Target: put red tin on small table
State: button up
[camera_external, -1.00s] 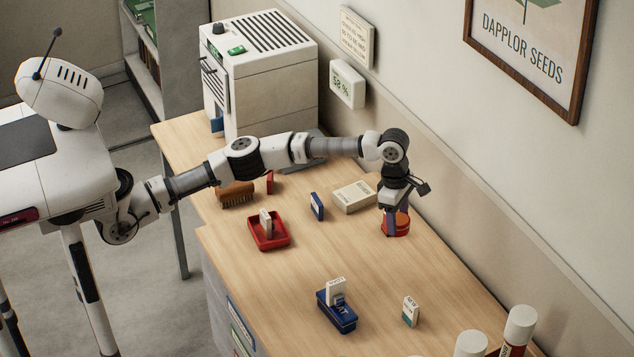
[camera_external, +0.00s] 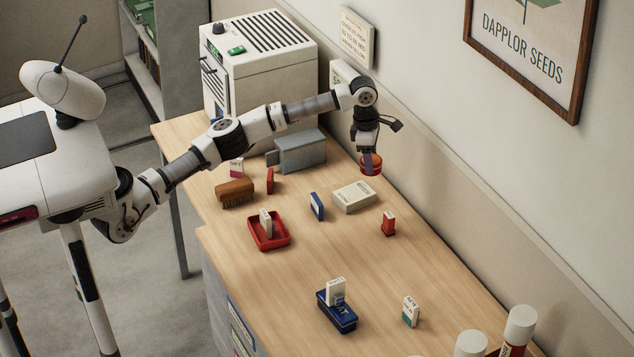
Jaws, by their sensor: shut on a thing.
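The red tin (camera_external: 372,168), round and short, is held between the fingers of my gripper (camera_external: 369,157). My gripper points down and is shut on the tin. The tin appears raised above the back of the wooden bench, near the wall and behind the cream box. The fingers hide part of its side and top. I cannot make out a small table in this view.

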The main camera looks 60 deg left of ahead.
jog(key=s+a+f+n, duration=0.2)
jog(key=a, duration=1.2)
jog(key=s+a+f+n, duration=0.1)
jog(key=s+a+n, duration=0.1)
jog(key=a, duration=1.1)
jog(key=f+p, duration=0.1)
jog(key=f, duration=0.4)
jog(key=f+p, duration=0.1)
jog(key=f, duration=0.4)
jog(key=f+p, duration=0.1)
jog(key=f, duration=0.4)
jog(key=shift+w+a+f, duration=0.1)
jog(key=shift+a+f, duration=0.1)
jog(key=shift+a, duration=0.05)
jog(key=shift+f+p, duration=0.65)
jog(key=shift+f, duration=1.7)
jog(key=shift+f, duration=0.15)
jog(key=o, duration=1)
jog(key=r+b, duration=0.1)
jog(key=r, duration=0.3)
jog(key=s+r+b, duration=0.1)
jog(key=r, duration=0.3)
jog(key=r+b, duration=0.1)
jog(key=r, duration=0.3)
jog(key=shift+s+a+r, duration=0.15)
jog(key=shift+s+a, duration=0.05)
